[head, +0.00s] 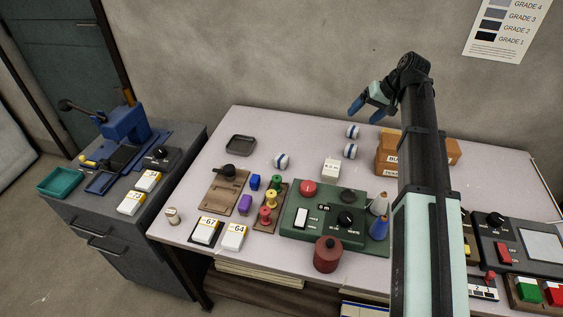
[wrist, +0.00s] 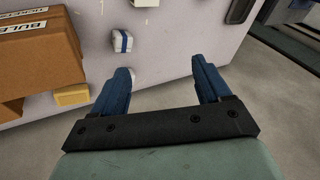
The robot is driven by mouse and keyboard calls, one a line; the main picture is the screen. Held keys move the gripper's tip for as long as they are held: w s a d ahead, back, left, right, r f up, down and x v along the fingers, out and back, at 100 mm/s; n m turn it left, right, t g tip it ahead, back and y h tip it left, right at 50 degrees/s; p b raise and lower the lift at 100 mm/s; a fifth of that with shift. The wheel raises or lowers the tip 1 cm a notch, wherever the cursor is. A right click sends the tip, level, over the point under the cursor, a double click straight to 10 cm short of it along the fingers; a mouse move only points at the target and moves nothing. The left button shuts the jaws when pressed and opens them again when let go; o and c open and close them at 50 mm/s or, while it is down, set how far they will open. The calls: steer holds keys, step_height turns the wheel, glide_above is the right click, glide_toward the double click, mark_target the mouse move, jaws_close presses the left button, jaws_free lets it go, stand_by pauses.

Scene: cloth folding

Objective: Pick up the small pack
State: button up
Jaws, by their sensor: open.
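A small white pack with dark print (head: 331,168) stands on the table behind the green control box. I cannot be sure it is the task's pack, since small white pieces with blue bands (head: 281,161) also lie nearby. Two more banded pieces lie close to the back edge, one (head: 350,150) in front of the other (head: 352,131). My gripper (head: 366,110) is open and empty, raised near the table's back edge. In the wrist view a banded piece (wrist: 122,41) lies beyond the left finger, apart from my gripper (wrist: 160,66). A white item is cut off at the top.
Brown cartons (head: 388,160) stand right of the pack, partly hidden by my arm. The green control box (head: 322,215), a red pot (head: 327,254) and cones (head: 379,229) crowd the front. A dark tray (head: 240,145) lies at back left.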

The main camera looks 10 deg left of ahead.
steer(key=s+a+r+m+y, duration=0.1)
steer(key=s+a+m+y, duration=0.2)
steer(key=a+m, duration=0.35)
steer(key=s+a+r+m+t+y, duration=0.15)
steer(key=a+m, duration=0.25)
steer(key=m, duration=0.5)
steer(key=s+a+r+m+y, duration=0.1)
steer(key=s+a+m+y, duration=0.3)
steer(key=m, duration=0.4)
glide_toward(278, 159)
steer(key=shift+w+d+r+h, duration=0.15)
steer(key=shift+d+r+h, duration=0.15)
steer(key=shift+d, duration=0.2)
steer(key=shift+w+d+r+h, duration=0.15)
steer(key=shift+w+d+r, duration=0.1)
steer(key=shift+d, duration=0.3)
steer(key=shift+a+f, duration=0.1)
steer(key=shift+f, duration=0.1)
steer(key=x, duration=0.8)
steer(key=shift+a+f, duration=0.1)
steer(key=shift+a, duration=0.1)
steer(key=shift+x, duration=2.55)
steer(key=shift+w+d+f, duration=0.1)
steer(key=shift+f, duration=0.1)
steer(key=c, duration=1)
